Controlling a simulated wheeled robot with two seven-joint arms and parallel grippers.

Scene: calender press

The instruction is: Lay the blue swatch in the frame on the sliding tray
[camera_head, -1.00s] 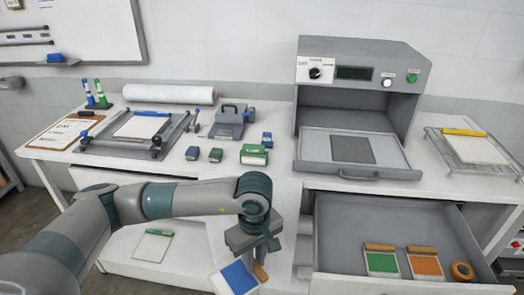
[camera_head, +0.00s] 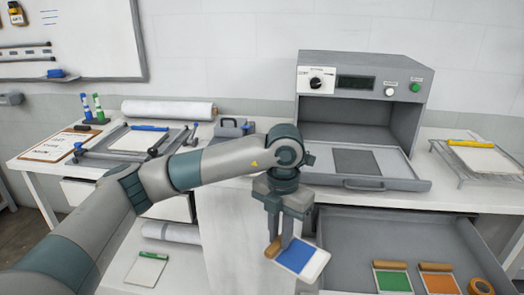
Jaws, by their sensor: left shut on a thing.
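The blue swatch (camera_head: 296,256), a white-bordered card with a blue face and a tan strip along one edge, hangs tilted in my left gripper (camera_head: 280,238). The gripper is shut on its tan edge, in front of the bench and near the open drawer's left side. The sliding tray (camera_head: 405,167) is pulled out from the grey press (camera_head: 440,58). A dark grey square frame (camera_head: 357,161) lies flat on it, with nothing on it. The tray is above and to the right of the swatch. My right gripper is not in view.
The open drawer (camera_head: 345,232) holds a green swatch (camera_head: 392,281), an orange swatch (camera_head: 439,284) and an orange tape roll (camera_head: 480,287). A wire rack (camera_head: 445,153) with a white, yellow-edged card stands right of the press. My left arm covers part of the bench.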

